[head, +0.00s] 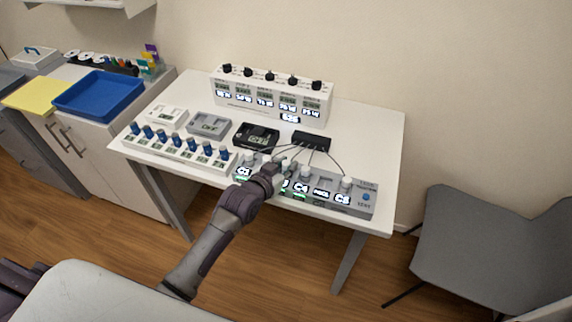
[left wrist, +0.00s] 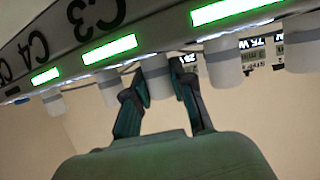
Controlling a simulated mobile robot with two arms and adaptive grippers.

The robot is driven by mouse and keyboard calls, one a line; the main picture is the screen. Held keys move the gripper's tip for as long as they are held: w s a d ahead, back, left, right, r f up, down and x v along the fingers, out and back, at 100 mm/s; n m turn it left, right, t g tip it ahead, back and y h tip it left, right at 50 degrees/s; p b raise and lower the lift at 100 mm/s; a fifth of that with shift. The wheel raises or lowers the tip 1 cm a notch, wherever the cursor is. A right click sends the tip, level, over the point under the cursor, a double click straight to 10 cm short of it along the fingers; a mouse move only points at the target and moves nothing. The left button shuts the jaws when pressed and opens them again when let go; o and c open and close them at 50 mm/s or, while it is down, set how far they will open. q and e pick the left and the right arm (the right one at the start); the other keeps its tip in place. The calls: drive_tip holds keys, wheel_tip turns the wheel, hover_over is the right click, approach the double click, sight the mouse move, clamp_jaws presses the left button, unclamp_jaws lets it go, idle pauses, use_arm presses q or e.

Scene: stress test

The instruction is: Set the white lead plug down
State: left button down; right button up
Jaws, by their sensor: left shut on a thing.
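My left gripper (head: 277,167) reaches over the grey lead panel (head: 356,209) on the white table. The left wrist view looks tilted along the panel's underside or edge. There the left gripper (left wrist: 156,76) is shut around a white lead plug (left wrist: 159,88), one dark green finger on each side. The plug's end touches or nearly touches the panel; I cannot tell whether it is seated. In the head view the gripper hides this plug. Other white plugs (left wrist: 228,72) stand in a row along the panel. My right gripper is not in view.
A black box (head: 311,138) sends thin dark leads to the panel. A black meter (head: 256,137), a grey device (head: 209,125) and a rack of blue-capped vials (head: 177,151) stand nearby. A white display unit (head: 271,95) stands behind. A grey chair (head: 490,240) is at right.

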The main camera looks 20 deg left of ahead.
use_arm(q)
drive_tip(key=c, duration=1)
unclamp_jaws()
drive_tip(key=shift+r, duration=0.1)
drive_tip(key=v, duration=1.2)
drive_tip(key=s+a+f+g+y, duration=0.1)
drive_tip(key=s+f+g, duration=0.15)
drive_tip(key=f, duration=0.75)
drive_tip(key=s+a+f+g, duration=0.1)
drive_tip(key=s+f, duration=0.3)
drive_tip(key=f, duration=0.6)
drive_tip(key=s+a+f+g+y, duration=0.1)
drive_tip(key=s+a+f+g, duration=0.15)
drive_tip(key=f, duration=0.75)
drive_tip(key=s+f+g, duration=0.2)
drive_tip(key=s+f, duration=0.4)
drive_tip(key=s, duration=0.4)
drive_tip(key=s+f+g, duration=0.2)
drive_tip(key=s+f, duration=0.4)
drive_tip(key=s, duration=0.4)
drive_tip(key=s+f+g+y, duration=0.1)
drive_tip(key=s+f+g, duration=0.1)
drive_tip(key=s+f, duration=0.5)
drive_tip(key=s, duration=0.4)
drive_tip(key=shift+d+g, duration=0.3)
drive_tip(key=shift+d, duration=0.05)
